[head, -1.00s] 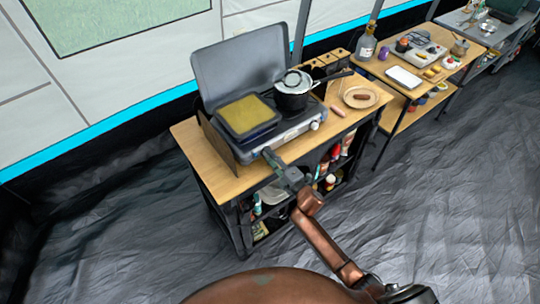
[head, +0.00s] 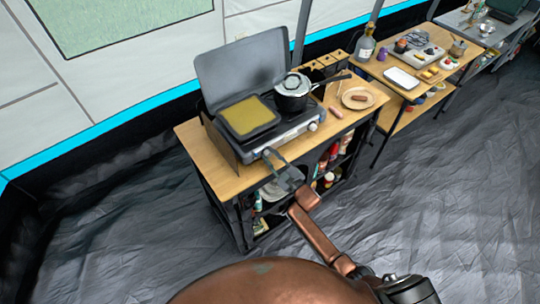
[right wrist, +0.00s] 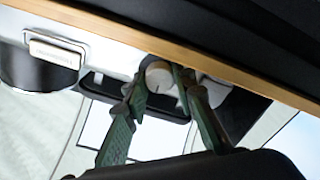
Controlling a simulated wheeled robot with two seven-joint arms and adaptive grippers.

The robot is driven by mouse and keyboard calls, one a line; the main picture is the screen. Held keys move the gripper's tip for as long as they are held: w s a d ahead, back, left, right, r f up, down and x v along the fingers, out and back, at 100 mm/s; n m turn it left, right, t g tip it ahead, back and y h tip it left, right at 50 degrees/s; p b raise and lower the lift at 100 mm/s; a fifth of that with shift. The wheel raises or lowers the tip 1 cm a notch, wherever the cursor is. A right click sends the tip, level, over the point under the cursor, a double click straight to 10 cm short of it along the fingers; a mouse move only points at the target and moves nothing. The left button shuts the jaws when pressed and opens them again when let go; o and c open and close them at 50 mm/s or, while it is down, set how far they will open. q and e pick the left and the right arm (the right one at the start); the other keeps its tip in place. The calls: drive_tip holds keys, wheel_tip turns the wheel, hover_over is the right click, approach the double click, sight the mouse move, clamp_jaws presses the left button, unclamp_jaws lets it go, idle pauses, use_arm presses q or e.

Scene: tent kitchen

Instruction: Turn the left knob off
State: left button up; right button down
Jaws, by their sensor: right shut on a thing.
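The camping stove (head: 290,137) stands on the wooden table with its lid raised. My right gripper (head: 270,154) is at the left part of the stove's front and hides the left knob in the head view. In the right wrist view, the round white left knob (right wrist: 158,73) sits between the two greenish fingers of my right gripper (right wrist: 160,88), which is shut on it. Which way the knob is turned cannot be told. The right knob (head: 313,126) is visible to the right, clear of the gripper. My left gripper is not in view.
A square pan (head: 248,117) with yellow contents and a lidded pot (head: 292,92) sit on the stove. A plate (head: 358,98) with a sausage is to the right on the wooden table (head: 195,142). Shelves with bottles are below. The floor in front is clear.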

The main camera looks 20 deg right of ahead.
drive_tip(key=c, duration=2.7)
unclamp_jaws()
drive_tip(key=shift+f+m, duration=0.15)
drive_tip(key=shift+m, duration=0.45)
drive_tip(key=shift+c, duration=0.2)
drive_tip(key=o, duration=1.1)
drive_tip(key=shift+o, duration=0.2)
drive_tip(key=v, duration=1.2)
